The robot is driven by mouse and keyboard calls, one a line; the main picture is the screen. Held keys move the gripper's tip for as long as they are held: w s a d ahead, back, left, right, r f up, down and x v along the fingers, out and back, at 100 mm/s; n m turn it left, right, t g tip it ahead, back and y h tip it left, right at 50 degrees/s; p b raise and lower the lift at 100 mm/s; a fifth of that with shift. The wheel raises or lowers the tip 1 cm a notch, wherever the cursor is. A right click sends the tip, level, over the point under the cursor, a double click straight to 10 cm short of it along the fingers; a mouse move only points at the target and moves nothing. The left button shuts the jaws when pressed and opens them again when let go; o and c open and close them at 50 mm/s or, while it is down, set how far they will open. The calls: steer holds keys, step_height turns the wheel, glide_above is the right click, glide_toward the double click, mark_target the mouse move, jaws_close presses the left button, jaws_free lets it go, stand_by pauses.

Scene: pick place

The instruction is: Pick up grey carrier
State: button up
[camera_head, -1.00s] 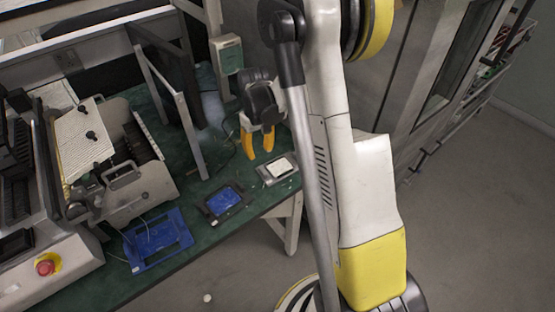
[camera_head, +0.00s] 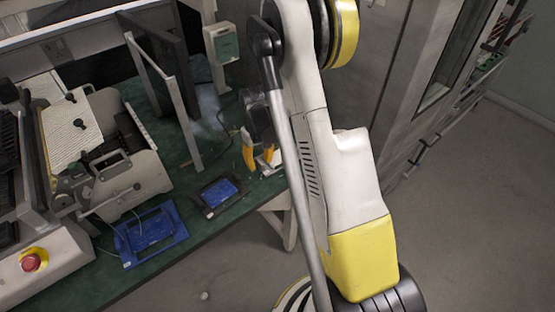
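The fingers look open. I cannot tell whether they touch the carrier.
A dark carrier with a blue face (camera_head: 221,192) lies just left of the gripper. A blue frame (camera_head: 151,234) lies further left, beside a grey machine (camera_head: 118,165). A metal upright frame (camera_head: 177,108) stands behind.

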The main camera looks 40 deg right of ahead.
jaws_close()
steer(key=shift+r, duration=0.1)
